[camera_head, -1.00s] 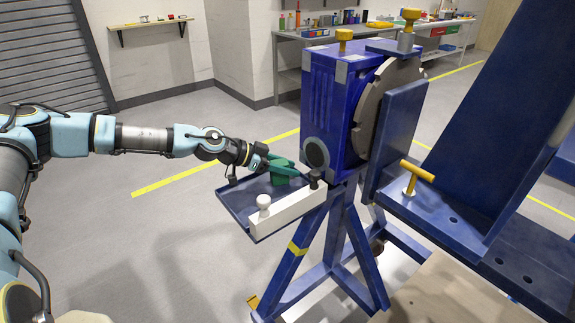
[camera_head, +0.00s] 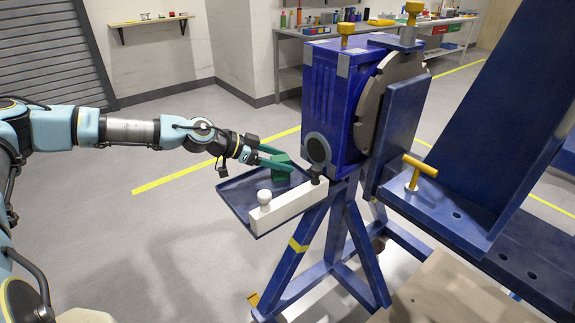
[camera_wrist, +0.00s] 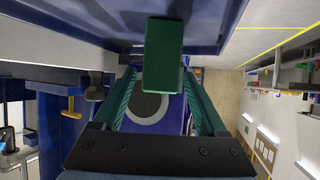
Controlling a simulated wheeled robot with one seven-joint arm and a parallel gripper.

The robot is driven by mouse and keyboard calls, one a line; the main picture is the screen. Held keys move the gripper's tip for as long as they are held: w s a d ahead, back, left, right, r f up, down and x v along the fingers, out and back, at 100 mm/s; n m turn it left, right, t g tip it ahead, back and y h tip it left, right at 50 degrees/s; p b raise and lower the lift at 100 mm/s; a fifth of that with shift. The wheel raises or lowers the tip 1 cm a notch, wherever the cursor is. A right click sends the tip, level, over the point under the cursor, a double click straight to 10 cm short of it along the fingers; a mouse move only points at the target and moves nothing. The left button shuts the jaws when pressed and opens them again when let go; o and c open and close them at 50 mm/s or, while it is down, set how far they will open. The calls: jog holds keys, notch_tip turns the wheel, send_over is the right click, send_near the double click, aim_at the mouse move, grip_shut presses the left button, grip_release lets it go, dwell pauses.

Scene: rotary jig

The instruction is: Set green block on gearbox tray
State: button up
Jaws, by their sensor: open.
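The green block (camera_head: 282,162) stands on the blue gearbox tray (camera_head: 238,190), towards its back right. My gripper (camera_head: 277,160) has green fingers that reach in from the left, one on each side of the block's near end. In the wrist view the green block (camera_wrist: 163,55) shows between and beyond the spread fingertips of my gripper (camera_wrist: 160,72), with a gap on each side. The tray (camera_wrist: 110,20) fills the top of that view. The block's underside is hidden.
A white bar (camera_head: 285,208) with a white knob (camera_head: 264,197) and a black knob (camera_head: 316,172) runs along the tray's front edge. The blue gearbox (camera_head: 330,95) rises just behind and right of the tray. Open floor lies to the left.

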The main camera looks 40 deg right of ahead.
aim_at(275, 158)
jog(key=b+v, duration=0.2)
jog(key=v, duration=0.5)
jog(key=shift+a, duration=0.2)
jog(key=shift+p+v, duration=0.45)
jog(key=shift+v, duration=0.55)
